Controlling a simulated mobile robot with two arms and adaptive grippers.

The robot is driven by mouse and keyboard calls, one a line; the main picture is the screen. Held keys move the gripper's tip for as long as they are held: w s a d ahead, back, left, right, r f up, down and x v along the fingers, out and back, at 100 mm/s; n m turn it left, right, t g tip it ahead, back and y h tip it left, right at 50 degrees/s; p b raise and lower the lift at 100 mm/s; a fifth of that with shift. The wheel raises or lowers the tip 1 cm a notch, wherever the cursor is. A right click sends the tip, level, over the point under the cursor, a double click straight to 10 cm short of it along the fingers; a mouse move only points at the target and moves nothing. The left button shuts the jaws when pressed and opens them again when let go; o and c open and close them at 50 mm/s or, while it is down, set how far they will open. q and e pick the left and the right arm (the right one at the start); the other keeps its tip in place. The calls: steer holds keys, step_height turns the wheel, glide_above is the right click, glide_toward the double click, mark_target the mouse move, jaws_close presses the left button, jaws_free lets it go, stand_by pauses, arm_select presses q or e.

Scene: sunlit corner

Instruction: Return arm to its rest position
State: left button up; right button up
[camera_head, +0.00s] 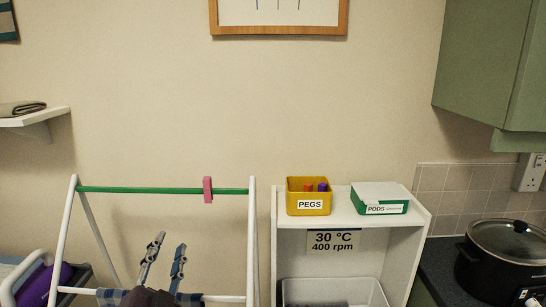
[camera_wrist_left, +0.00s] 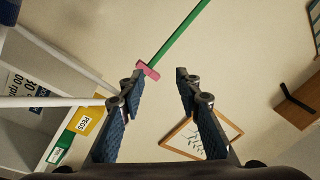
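My left gripper (camera_head: 164,252) rises from the bottom of the head view, its two grey fingers spread apart. A pink peg (camera_head: 207,190) is on the green rail (camera_head: 140,190) of the white drying rack (camera_head: 252,235). It also shows in the left wrist view (camera_wrist_left: 148,70), beyond the left-hand fingertip. My right gripper is not in view.
A white shelf unit (camera_head: 345,208) bears a yellow PEGS box (camera_head: 309,205) and a green-white PODS box (camera_head: 379,200). A plaid cloth (camera_head: 108,298) shows beside the gripper's base. A dark cooker (camera_head: 500,262) stands at right, below a green cabinet (camera_head: 485,65).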

arm_select(q)
steer(key=s+a+f+n+g, duration=0.1)
steer(key=s+f+n+g, duration=0.2)
steer(key=f, duration=0.5)
steer(key=s+a+f+g, duration=0.1)
steer(key=s+f+g, duration=0.2)
steer(key=s+f, duration=0.35)
steer(key=s+f+n+g, duration=0.2)
steer(key=s+f+g, duration=0.15)
steer(key=f, duration=0.45)
steer(key=s+d+f+n+g+h, duration=0.1)
steer(key=s+d+f+g, duration=0.15)
steer(key=s+f, duration=0.45)
steer(key=s+d+f+g+h, duration=0.1)
steer(key=s+f+g, duration=0.25)
steer(key=s, duration=0.85)
step_height(320, 180, down, 26)
steer(key=g, duration=0.2)
steer(key=s+a+f+g, duration=0.1)
steer(key=s+a+f, duration=0.1)
steer(key=s+f, duration=1.4)
steer(key=shift+s+a+y, duration=0.3)
steer(key=shift+s+a, duration=0.1)
steer(key=shift+s, duration=0.6)
